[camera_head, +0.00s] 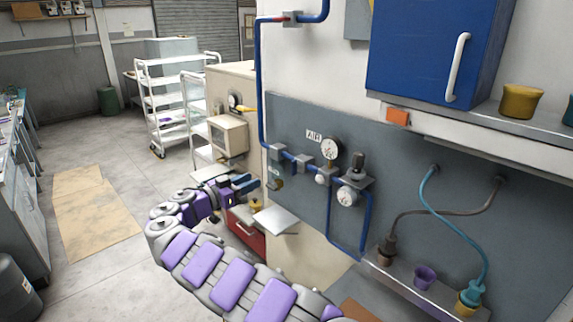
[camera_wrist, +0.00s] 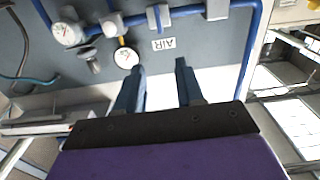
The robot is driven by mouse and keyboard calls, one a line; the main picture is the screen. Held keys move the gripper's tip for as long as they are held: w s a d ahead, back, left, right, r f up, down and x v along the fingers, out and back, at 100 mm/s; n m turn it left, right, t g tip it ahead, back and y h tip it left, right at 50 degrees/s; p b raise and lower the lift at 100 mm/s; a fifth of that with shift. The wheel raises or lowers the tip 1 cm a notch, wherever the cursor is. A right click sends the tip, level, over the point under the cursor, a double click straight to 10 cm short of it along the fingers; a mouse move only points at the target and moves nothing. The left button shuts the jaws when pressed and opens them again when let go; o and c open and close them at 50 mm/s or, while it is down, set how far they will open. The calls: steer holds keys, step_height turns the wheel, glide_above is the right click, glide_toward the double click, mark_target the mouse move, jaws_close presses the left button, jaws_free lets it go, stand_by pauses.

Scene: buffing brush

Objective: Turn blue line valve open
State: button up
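A blue pipe (camera_head: 259,90) runs down the wall edge, then right along the grey panel past grey fittings and gauges. It also shows at the top of the upside-down wrist view (camera_wrist: 185,11). A grey block (camera_head: 277,152) sits on the pipe near its bend, with a small greenish part below it. Higher up is another grey block (camera_head: 291,18) with a red part at its left. My gripper (camera_head: 248,184) is open and empty, left of the lower block. Its two dark-blue fingers (camera_wrist: 160,66) point toward the panel, apart from the pipe.
Gauges (camera_head: 331,149) and a regulator stand right of the AIR label (camera_head: 313,136). A small metal shelf (camera_head: 275,219) and a red box (camera_head: 246,236) lie below my gripper. A white cart (camera_head: 170,105) stands behind at left. Floor at left is mostly clear.

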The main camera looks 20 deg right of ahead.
mark_target(295, 167)
steer(key=x, duration=1.7)
steer(key=shift+d+f, duration=0.15)
steer(key=shift+d, duration=0.05)
steer(key=shift+w, duration=0.1)
jaws_close()
